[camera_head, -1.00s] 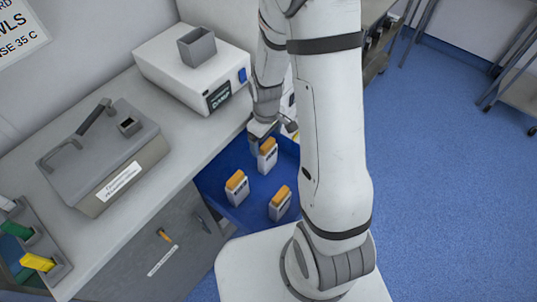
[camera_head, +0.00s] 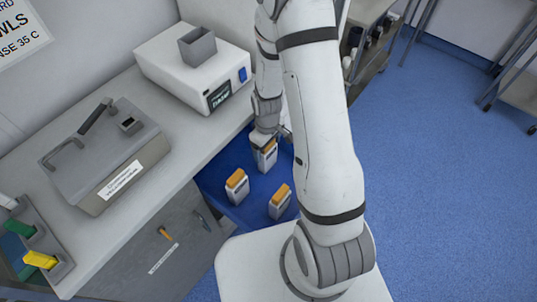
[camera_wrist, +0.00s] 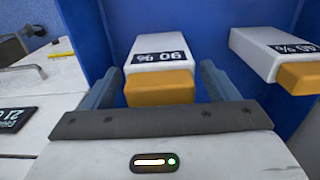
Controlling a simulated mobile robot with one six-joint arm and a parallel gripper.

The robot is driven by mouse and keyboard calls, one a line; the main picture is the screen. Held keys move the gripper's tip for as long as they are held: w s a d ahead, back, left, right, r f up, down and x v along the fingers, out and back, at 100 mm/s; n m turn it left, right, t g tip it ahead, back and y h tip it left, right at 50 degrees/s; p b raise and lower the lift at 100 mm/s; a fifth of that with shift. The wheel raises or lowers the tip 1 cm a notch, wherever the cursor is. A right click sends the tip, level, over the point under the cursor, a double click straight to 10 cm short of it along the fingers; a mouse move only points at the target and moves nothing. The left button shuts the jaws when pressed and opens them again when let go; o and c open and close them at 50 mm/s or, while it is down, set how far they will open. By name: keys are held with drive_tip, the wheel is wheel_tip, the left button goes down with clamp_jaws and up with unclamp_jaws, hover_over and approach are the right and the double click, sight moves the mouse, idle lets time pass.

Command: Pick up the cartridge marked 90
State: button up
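The cartridge marked 90 (camera_wrist: 160,55) is white with an orange end and a black label that reads upside down in the wrist view. It lies between the two fingers of my gripper (camera_wrist: 162,84). The fingers are open, with a gap on each side, the right one wider. A second cartridge (camera_wrist: 275,50), apparently marked 60, is to the right in the wrist view.
The drawer's blue walls are close around the gripper. A counter with a white device (camera_head: 195,75) and a grey lidded box (camera_head: 105,160) borders the drawer.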

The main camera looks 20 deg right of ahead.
drive_tip(key=c, duration=1.2)
drive_tip(key=shift+r, duration=0.15)
